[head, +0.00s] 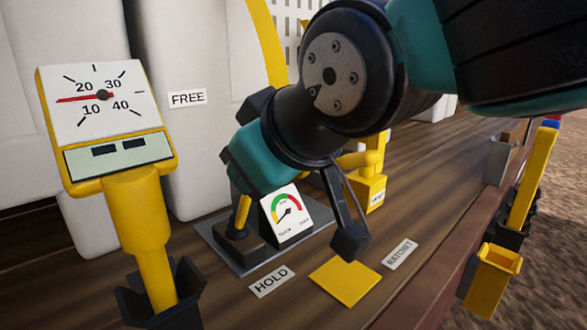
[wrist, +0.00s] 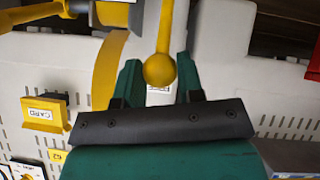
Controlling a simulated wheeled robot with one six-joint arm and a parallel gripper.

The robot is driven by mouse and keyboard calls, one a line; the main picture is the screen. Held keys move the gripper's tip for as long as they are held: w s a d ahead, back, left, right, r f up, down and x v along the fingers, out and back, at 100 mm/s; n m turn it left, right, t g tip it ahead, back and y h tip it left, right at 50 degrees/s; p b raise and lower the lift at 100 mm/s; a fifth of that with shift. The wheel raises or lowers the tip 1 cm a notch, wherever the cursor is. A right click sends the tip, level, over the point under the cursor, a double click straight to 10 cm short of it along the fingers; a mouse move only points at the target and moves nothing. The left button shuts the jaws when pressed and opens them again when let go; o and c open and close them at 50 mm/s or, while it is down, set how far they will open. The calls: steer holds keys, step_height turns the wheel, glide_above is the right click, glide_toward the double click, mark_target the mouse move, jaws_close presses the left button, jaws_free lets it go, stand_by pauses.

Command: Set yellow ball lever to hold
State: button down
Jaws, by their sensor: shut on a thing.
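The yellow ball (wrist: 160,69) of the lever sits between the two teal fingers of my gripper (wrist: 158,80) in the wrist view, and the gripper is shut on it. The yellow lever shaft (head: 242,213) shows in the head view, rising nearly upright from a dark slotted base; my gripper hides the ball there. The HOLD label (head: 271,281) lies on the deck in front of the base. The FREE label (head: 187,98) is on the pale panel behind, and the RATCHET label (head: 399,254) lies to the right.
A small coloured gauge (head: 285,213) stands close beside the lever. A big yellow dial post (head: 138,215) rises at left. A yellow fitting (head: 372,190) stands behind at right, and a flat yellow plate (head: 345,283) lies in front. Yellow posts stand along the right deck edge.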

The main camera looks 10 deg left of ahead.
steer(key=shift+s+f, duration=0.1)
steer(key=c, duration=0.8)
jaws_free()
steer(key=shift+o, duration=0.2)
steer(key=shift+d, duration=0.1)
steer(key=p+v, duration=1.5)
steer(key=v, duration=0.2)
steer(key=shift+r+p, duration=0.2)
steer(key=shift+p, duration=0.1)
